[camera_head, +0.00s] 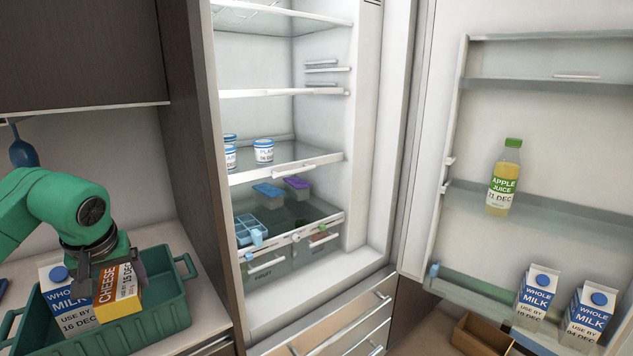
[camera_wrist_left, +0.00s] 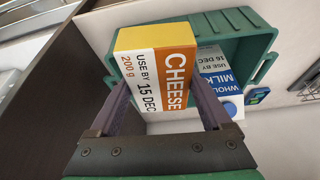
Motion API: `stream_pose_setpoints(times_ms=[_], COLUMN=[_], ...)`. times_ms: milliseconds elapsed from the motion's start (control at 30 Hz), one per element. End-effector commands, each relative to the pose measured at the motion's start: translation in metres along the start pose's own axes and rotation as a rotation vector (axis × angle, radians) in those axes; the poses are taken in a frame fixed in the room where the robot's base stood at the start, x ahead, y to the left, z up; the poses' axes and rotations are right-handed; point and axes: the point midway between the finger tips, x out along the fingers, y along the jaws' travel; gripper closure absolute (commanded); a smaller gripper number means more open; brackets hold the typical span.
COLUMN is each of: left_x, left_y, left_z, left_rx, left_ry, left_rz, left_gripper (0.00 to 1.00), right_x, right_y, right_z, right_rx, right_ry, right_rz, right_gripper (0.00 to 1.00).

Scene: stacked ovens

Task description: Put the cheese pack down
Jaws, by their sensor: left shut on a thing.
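The cheese pack (camera_head: 119,290) is an orange, yellow and white box marked 15 DEC. My left gripper (camera_head: 112,272) is shut on it and holds it at the green crate (camera_head: 160,325) on the counter at left. In the left wrist view the cheese pack (camera_wrist_left: 157,67) sits between the two fingers of my left gripper (camera_wrist_left: 160,110), with the crate (camera_wrist_left: 262,35) behind it. I cannot tell whether the pack touches the crate floor. A milk carton (camera_head: 66,300) is in the crate beside the pack; it also shows in the left wrist view (camera_wrist_left: 222,62). My right gripper is not in view.
The open fridge has shelves (camera_head: 290,168) with white tubs (camera_head: 264,150), an ice tray (camera_head: 250,230) and small lidded boxes. Its door (camera_head: 430,150) holds an apple juice bottle (camera_head: 504,178) and two milk cartons (camera_head: 537,296). A dark cabinet panel (camera_head: 195,150) separates counter and fridge.

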Motion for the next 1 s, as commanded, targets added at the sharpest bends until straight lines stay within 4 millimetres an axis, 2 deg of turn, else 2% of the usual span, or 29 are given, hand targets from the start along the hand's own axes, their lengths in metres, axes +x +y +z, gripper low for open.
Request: stream_pose_setpoints(times_ms=[167, 267, 500, 600, 867, 1000], left_x=[0.021, 0.038, 0.088, 0.104, 0.134, 0.134], left_y=[0.014, 0.026, 0.063, 0.076, 0.098, 0.098], left_z=[0.044, 0.078, 0.184, 0.217, 0.280, 0.278], left_rx=[0.084, 0.147, 0.343, 0.406, 0.524, 0.522], left_ry=[-0.002, -0.005, -0.010, -0.007, -0.005, -0.002], left_rz=[0.030, 0.057, 0.143, 0.172, 0.223, 0.222], left_gripper=[0.99, 0.99, 0.99, 0.99, 0.99, 0.99], right_x=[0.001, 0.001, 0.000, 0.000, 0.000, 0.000], right_y=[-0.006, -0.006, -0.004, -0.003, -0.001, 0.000], right_z=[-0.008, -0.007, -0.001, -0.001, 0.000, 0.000], right_rx=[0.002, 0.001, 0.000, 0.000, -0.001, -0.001], right_ry=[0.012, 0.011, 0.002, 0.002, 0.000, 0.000], right_rz=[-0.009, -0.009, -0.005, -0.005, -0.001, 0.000], right_gripper=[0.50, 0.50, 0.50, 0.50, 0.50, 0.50])
